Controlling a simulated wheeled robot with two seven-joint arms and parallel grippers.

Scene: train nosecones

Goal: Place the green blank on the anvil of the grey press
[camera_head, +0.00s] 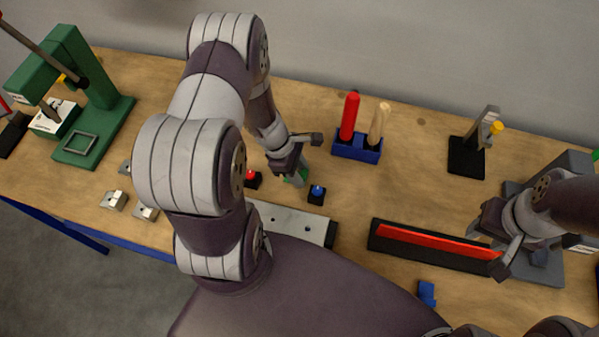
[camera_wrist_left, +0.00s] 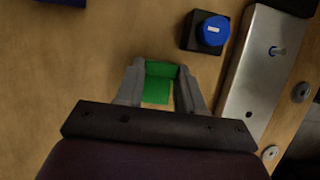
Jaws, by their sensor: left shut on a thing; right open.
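The green blank (camera_wrist_left: 160,82) sits between the fingers of my left gripper (camera_wrist_left: 160,92), which is shut on it. In the head view the left gripper (camera_head: 296,176) is low over the middle of the table, with a little of the blank (camera_head: 290,181) showing. I cannot tell if the blank touches the table. The grey press (camera_head: 548,268) stands at the far right, largely hidden behind my right arm. Its anvil cannot be made out. My right gripper (camera_head: 492,248) is open in front of the press, by the right end of a red bar.
A blue button (camera_head: 317,194) and a red button (camera_head: 252,179) flank the left gripper, with a metal plate (camera_head: 300,224) in front. A blue holder (camera_head: 358,149) with two handles, a black stand (camera_head: 466,158) and the red bar's black tray (camera_head: 385,243) lie rightward. A green press (camera_head: 100,105) stands left.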

